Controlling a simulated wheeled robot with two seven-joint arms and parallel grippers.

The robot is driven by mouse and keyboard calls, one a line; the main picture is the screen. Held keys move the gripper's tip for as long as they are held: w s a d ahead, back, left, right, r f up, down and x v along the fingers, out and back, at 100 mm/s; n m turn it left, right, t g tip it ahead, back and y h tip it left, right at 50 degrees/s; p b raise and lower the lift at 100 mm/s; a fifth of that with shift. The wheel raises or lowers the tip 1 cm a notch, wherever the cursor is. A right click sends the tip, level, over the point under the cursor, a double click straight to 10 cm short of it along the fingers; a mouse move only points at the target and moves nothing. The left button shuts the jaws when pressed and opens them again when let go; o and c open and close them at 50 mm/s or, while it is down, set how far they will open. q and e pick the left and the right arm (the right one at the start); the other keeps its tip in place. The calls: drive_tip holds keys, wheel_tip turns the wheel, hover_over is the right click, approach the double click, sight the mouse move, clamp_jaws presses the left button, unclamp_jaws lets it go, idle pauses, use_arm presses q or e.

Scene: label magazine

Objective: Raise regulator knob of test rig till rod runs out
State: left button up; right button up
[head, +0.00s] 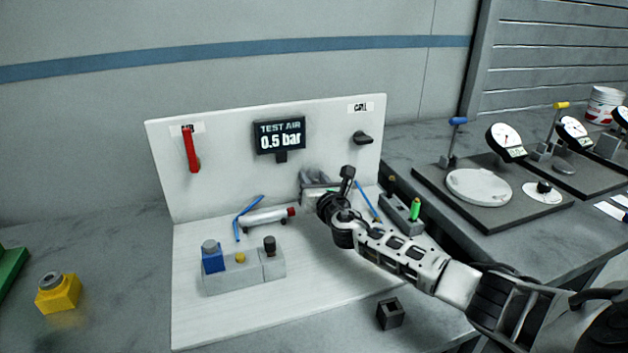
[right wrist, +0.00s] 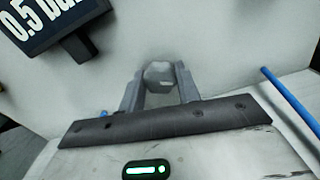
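The test rig is a white upright panel (head: 225,180) on a white base plate (head: 225,317). Its display (head: 279,136) reads TEST AIR 0.5 bar and partly shows in the right wrist view (right wrist: 45,25). My right gripper (head: 312,178) is at the panel below the display. In the right wrist view its fingers (right wrist: 160,85) flank a grey regulator knob (right wrist: 159,74), one against each side, and look shut on it. In the head view the gripper hides most of the knob. A pale cylinder (head: 264,217) with a red end lies on the plate; no extended rod can be made out. My left gripper is out of view.
A red lever (head: 191,150) and a black knob (head: 362,138) are on the panel. A grey block (head: 245,275) with buttons stands in front. Blue tubes (head: 239,222) run near the cylinder. Dial gauges (head: 506,141) stand on the right bench. A small dark box (head: 390,313) sits in front.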

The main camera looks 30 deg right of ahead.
drive_tip(key=shift+f+m+b, duration=0.2)
drive_tip(key=shift+m+b, duration=0.3)
drive_tip(key=shift+m, duration=0.4)
drive_tip(key=shift+c, duration=0.3)
drive_tip(key=shift+r+m, duration=0.15)
drive_tip(key=shift+m, duration=0.55)
drive_tip(key=o, duration=1)
drive_tip(key=shift+c, duration=0.2)
drive_tip(key=shift+s, duration=0.1)
drive_tip(key=v, duration=0.7)
drive_tip(key=shift+s, duration=0.2)
